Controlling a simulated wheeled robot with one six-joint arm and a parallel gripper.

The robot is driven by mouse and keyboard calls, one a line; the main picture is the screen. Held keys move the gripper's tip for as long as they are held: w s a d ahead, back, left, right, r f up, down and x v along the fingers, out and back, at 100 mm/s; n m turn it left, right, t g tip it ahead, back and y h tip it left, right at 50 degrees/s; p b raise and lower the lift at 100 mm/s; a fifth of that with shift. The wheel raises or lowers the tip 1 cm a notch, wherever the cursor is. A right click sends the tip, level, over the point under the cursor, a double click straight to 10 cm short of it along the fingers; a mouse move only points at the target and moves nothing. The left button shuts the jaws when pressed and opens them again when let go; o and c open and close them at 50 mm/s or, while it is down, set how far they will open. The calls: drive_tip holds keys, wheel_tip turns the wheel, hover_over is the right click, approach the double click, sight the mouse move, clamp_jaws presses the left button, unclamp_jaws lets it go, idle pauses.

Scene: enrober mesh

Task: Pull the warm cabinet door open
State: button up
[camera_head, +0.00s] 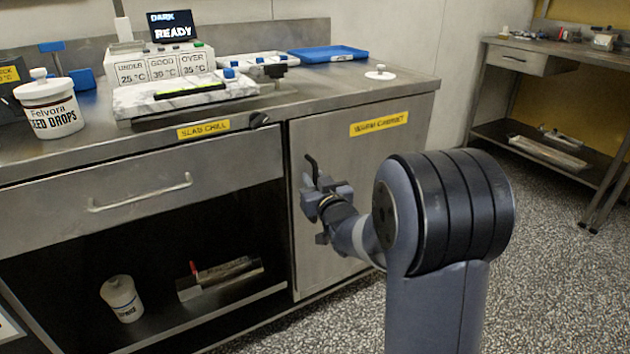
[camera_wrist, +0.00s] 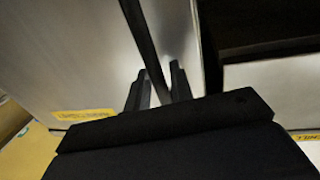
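The warm cabinet door (camera_head: 345,215) is a grey metal panel under a yellow label, and it looks shut in its frame. Its dark bar handle (camera_head: 309,168) stands upright near the door's left edge. My gripper (camera_head: 314,200) is at the handle, in front of the door. In the wrist view the dark handle bar (camera_wrist: 143,35) runs down between the two black fingers of my gripper (camera_wrist: 160,90). The fingers stand apart on either side of the bar, with narrow light gaps showing. The bar's lower end is hidden behind the gripper body.
Left of the door are a drawer (camera_head: 140,190) with a pale handle and an open shelf (camera_head: 215,312) with a jar. The counter (camera_head: 330,85) above holds a white jar, a display and a blue tray. Speckled floor (camera_head: 560,270) is clear at right.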

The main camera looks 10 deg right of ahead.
clamp_jaws()
drive_tip(key=shift+s, duration=0.1)
